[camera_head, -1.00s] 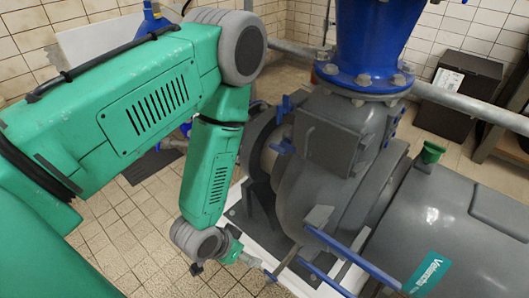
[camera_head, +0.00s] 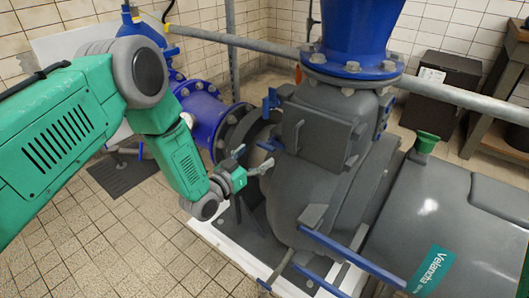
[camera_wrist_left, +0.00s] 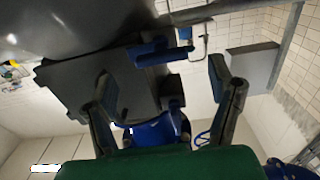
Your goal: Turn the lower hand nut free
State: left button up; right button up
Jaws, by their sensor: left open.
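The pump's grey cover block (camera_head: 320,133) carries two blue hand nuts on its left side. The upper hand nut (camera_head: 270,101) is above the lower hand nut (camera_head: 266,144). My left gripper (camera_head: 253,161) is open and empty, just below and left of the lower hand nut, with a small gap seen. In the left wrist view a blue hand nut (camera_wrist_left: 163,53) shows ahead between my two spread fingers (camera_wrist_left: 162,75), beside the dark cover block (camera_wrist_left: 80,82). It seems to be the lower one. My right gripper is not in view.
The blue pipe (camera_head: 200,112) and its flange stand behind my left arm. A blue vertical pipe (camera_head: 360,30) rises above the pump. The grey motor (camera_head: 455,225) and blue bars (camera_head: 352,258) lie to the right.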

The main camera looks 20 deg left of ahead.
aim_at(265, 146)
pick_arm(q)
jog(key=b+x, duration=0.1)
jog(key=x, duration=0.2)
jog(key=shift+w+f, duration=0.1)
jog(key=shift+w, duration=0.35)
jog(key=shift+w+d, duration=0.35)
jog(key=shift+w, duration=0.05)
jog(key=shift+a, duration=0.1)
jog(key=c, duration=1.2)
